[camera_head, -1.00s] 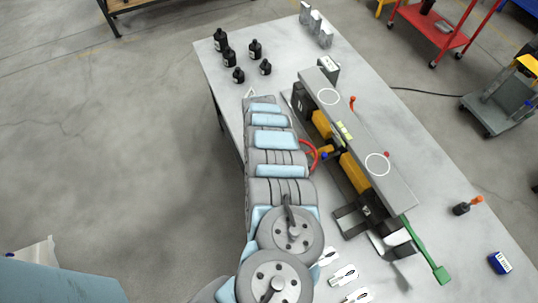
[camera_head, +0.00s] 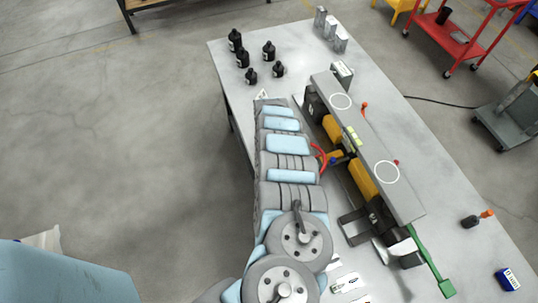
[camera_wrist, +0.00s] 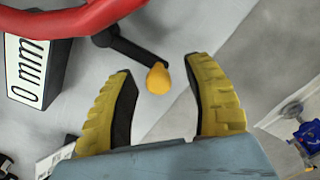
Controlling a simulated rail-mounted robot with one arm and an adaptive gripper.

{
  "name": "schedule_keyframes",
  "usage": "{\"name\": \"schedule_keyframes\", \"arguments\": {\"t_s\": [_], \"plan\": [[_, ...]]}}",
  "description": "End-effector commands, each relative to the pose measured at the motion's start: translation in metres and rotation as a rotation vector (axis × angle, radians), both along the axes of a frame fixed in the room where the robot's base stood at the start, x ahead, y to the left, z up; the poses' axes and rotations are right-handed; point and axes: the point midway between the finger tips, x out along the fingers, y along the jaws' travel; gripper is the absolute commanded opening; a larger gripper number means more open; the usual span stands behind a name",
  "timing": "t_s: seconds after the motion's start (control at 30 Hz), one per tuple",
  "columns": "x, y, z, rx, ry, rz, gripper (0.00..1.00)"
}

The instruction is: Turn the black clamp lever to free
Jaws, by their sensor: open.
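In the wrist view a black lever (camera_wrist: 128,48) with an orange-yellow knob (camera_wrist: 158,79) reaches in from the upper left. Its knob shows between the fingertips of my gripper (camera_wrist: 160,68). The two yellow-ridged fingers are apart, one on each side of the knob, and I see no contact. How far the knob lies beyond the fingertips is hard to tell. A red curved rim (camera_wrist: 75,20) crosses the top left and hides part of what lies behind.
A long grey-topped jack assembly (camera_head: 365,150) with yellow parts lies on the table (camera_head: 460,180), right of my arm. A green handle (camera_head: 432,265) sticks out at its near end. Several black bottles (camera_head: 242,58) stand at the far left. A scale plate (camera_wrist: 38,72) shows beside the red rim.

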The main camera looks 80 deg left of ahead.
Motion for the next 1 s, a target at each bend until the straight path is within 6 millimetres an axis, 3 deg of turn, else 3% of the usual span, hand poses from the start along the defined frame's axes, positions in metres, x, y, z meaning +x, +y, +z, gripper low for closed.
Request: {"name": "schedule_keyframes", "arguments": {"t_s": [0.27,0.8,1.0], "plan": [[0.001,0.001,0.017,0.003,-0.001,0.0,0.52],[0.002,0.0,0.094,0.002,-0.003,-0.001,0.52],[0.002,0.001,0.109,0.003,-0.003,0.001,0.52]]}}
